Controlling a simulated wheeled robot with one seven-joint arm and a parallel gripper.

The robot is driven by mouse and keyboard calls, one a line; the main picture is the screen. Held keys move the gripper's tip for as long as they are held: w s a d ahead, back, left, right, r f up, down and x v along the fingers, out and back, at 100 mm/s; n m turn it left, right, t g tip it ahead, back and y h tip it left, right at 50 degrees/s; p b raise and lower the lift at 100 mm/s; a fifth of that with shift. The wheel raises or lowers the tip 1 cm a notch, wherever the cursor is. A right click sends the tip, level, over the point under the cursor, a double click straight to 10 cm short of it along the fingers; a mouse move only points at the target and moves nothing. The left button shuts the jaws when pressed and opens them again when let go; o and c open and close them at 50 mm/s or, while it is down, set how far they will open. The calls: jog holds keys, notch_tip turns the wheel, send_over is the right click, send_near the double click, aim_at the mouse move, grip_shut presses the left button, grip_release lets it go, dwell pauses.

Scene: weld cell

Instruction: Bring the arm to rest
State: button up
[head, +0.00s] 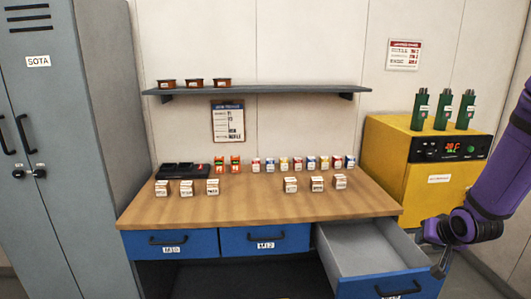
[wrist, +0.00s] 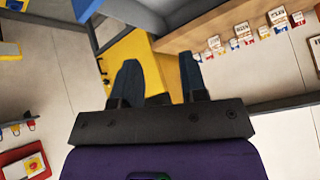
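My purple arm comes in from the right edge in the head view. My gripper (head: 440,262) hangs low beside the right side of the pulled-out drawer (head: 368,250); whether it touches the drawer I cannot tell. In the wrist view my gripper (wrist: 159,76) has its two dark fingers spread apart, with nothing between them but the yellow background. The drawer looks empty inside as far as it shows.
The wooden workbench (head: 250,208) holds several small boxes and a black tray (head: 182,171). A yellow machine (head: 385,160) with green canisters on top stands at the right. A grey locker (head: 62,120) stands left, and a shelf (head: 255,90) hangs above.

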jog(key=s+a+r+n+g+h, duration=0.1)
jog(key=s+a+r, duration=0.3)
jog(key=r, duration=0.5)
jog(key=s+a+r+n+g, duration=0.1)
jog(key=s+a+r, duration=0.25)
jog(key=r, duration=0.45)
jog(key=s+a+r+n+y, duration=0.1)
jog(key=s+a+r, duration=0.3)
jog(key=s, duration=0.3)
jog(key=s+a+r+n, duration=0.2)
jog(key=s+a+r, duration=0.3)
jog(key=s, duration=0.3)
jog(key=shift+s+g+y, duration=0.25)
jog(key=shift+g+y, duration=0.15)
